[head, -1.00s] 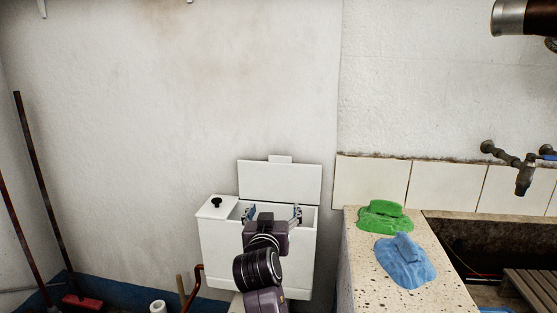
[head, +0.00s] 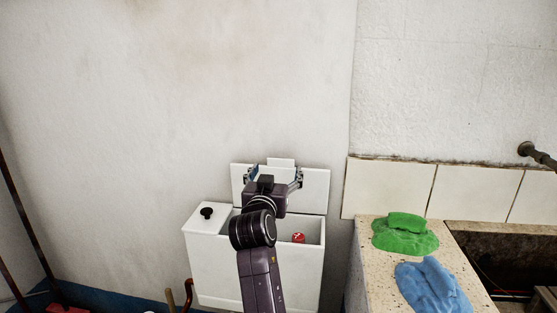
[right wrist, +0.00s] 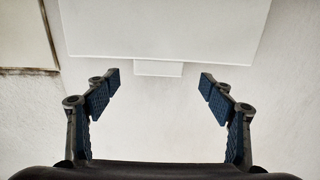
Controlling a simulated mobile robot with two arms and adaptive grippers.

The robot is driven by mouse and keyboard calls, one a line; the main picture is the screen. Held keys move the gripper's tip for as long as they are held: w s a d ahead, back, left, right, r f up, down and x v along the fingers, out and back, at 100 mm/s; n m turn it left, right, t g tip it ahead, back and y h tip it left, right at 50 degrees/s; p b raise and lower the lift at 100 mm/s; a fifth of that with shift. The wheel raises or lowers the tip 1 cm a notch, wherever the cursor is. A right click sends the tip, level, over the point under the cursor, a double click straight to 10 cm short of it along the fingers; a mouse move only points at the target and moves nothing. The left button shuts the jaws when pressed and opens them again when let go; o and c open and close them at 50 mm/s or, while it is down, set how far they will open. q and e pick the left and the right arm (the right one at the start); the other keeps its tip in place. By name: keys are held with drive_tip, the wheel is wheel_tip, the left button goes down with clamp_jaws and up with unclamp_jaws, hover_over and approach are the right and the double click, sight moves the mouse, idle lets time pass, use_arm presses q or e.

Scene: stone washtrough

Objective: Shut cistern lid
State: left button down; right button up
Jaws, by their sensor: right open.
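The white cistern (head: 255,272) is low in the middle of the head view, with its top partly open. Its lid (head: 316,188) stands upright at the back, near the wall, with a small tab (head: 281,162) on its top edge. The lid (right wrist: 165,28) also shows in the right wrist view, with the tab (right wrist: 158,68) between and beyond the fingertips. My right gripper (head: 273,174) is open and empty in front of the lid's upper part; I cannot tell whether it touches. My right arm hides part of the opening. My left gripper is not in view.
A black knob (head: 207,212) sits on the cistern's fixed left top. A red round thing (head: 298,238) is inside the cistern. A stone counter (head: 372,262) on the right holds a green cloth (head: 404,235) and a blue cloth (head: 432,287).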

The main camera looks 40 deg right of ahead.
sight(280, 161)
drive_tip(key=shift+w+d+r, duration=0.25)
drive_tip(key=shift+d, duration=0.1)
drive_tip(key=shift+x, duration=2.8)
drive_tip(key=shift+d, duration=0.1)
drive_tip(key=shift+s, duration=0.1)
drive_tip(key=c, duration=1.7)
